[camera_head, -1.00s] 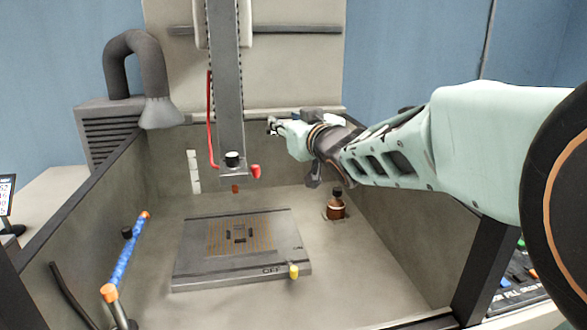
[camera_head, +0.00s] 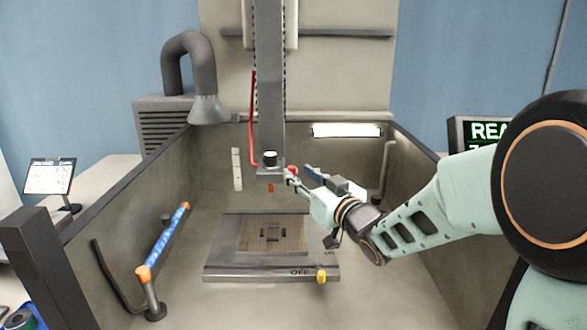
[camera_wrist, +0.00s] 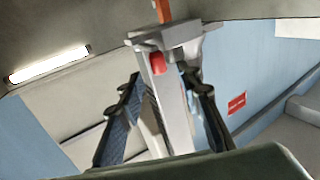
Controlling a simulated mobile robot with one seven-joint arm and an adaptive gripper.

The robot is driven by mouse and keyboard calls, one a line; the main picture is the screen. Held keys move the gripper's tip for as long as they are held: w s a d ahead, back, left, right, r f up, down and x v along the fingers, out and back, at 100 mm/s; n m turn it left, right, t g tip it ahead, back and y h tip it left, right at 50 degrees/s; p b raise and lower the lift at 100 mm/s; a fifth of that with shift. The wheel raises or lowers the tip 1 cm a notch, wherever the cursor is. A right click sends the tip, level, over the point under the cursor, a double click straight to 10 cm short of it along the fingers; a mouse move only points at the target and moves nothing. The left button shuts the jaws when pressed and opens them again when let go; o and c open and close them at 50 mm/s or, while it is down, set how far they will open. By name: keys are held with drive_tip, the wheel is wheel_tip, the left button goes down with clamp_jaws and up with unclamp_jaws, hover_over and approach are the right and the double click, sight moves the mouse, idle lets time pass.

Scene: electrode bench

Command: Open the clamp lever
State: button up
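The clamp lever shows as a red knob (camera_head: 291,171) on the clamp head (camera_head: 270,172) at the lower end of the tall grey column. The red knob also shows in the wrist view (camera_wrist: 157,63), between and beyond my fingertips. An orange electrode piece (camera_wrist: 163,10) sticks out of the head there. My gripper (camera_head: 301,177) is open, its fingers spread apart and empty, close to the right of the knob. In the wrist view my two fingers (camera_wrist: 166,88) stand on either side of the column. I cannot tell whether a finger touches the knob.
Below lies a flat grey plate (camera_head: 225,273) with a yellow-tipped switch (camera_head: 321,276) by the word OFF. A blue hose with orange ends (camera_head: 163,243) stands at the left. Tank walls enclose the area. A lit lamp (camera_head: 346,131) is on the back wall.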

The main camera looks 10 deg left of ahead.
sight(294, 170)
drive_tip(key=x, duration=0.5)
clamp_jaws()
idle(0.4)
